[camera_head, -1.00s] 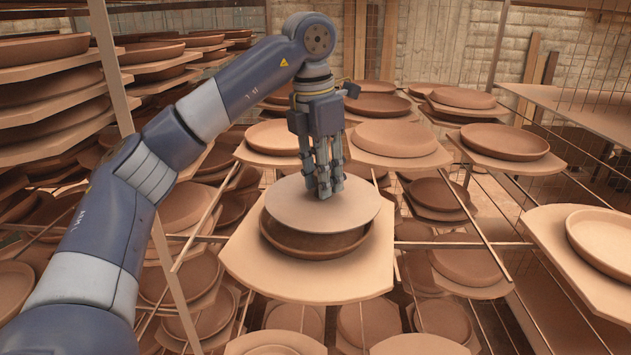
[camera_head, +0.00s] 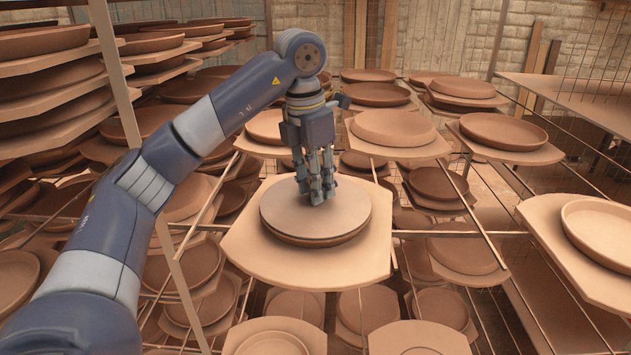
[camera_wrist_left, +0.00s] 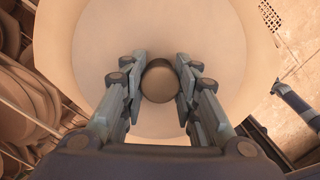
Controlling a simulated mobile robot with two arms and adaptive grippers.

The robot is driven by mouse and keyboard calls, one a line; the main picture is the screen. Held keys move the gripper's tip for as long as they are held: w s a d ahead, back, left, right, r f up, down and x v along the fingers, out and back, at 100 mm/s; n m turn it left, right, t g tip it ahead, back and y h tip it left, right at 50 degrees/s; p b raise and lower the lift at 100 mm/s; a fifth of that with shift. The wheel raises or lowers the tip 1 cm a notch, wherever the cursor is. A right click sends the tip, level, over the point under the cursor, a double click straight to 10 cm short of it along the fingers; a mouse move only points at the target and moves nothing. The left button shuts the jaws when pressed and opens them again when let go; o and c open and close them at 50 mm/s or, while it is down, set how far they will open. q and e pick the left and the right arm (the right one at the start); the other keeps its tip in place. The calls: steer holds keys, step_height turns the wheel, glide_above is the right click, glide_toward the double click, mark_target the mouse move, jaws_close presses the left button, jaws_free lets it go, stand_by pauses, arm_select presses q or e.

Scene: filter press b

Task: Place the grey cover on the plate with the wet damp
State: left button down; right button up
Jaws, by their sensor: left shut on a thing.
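The greyish-tan round cover (camera_head: 285,208) lies flat on top of the dark brown plate (camera_head: 312,241) on a square board in the middle of the rack. The cover hides the plate's inside, and only the plate's rim shows below it. My left gripper (camera_head: 317,198) points down at the cover's middle. In the left wrist view, its fingers (camera_wrist_left: 161,68) are on both sides of the round knob (camera_wrist_left: 160,84) of the cover (camera_wrist_left: 100,55), shut on it.
The board (camera_head: 262,262) rests on thin metal rails (camera_head: 478,225). Other boards with brown plates (camera_head: 503,131) stand close by at the back, right and below. A tall stack of plate boards (camera_head: 45,85) and an upright post (camera_head: 118,75) are at the left.

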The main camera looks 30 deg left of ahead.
arm_select(q)
steer(key=c, duration=1.2)
jaws_free()
steer(key=shift+f, duration=0.1)
steer(key=shift+r, duration=0.7)
steer(key=r, duration=0.3)
steer(key=s+r, duration=0.1)
steer(key=r, duration=0.7)
steer(key=shift+s+a, duration=0.2)
steer(key=shift+a, duration=0.1)
steer(key=shift+f, duration=0.1)
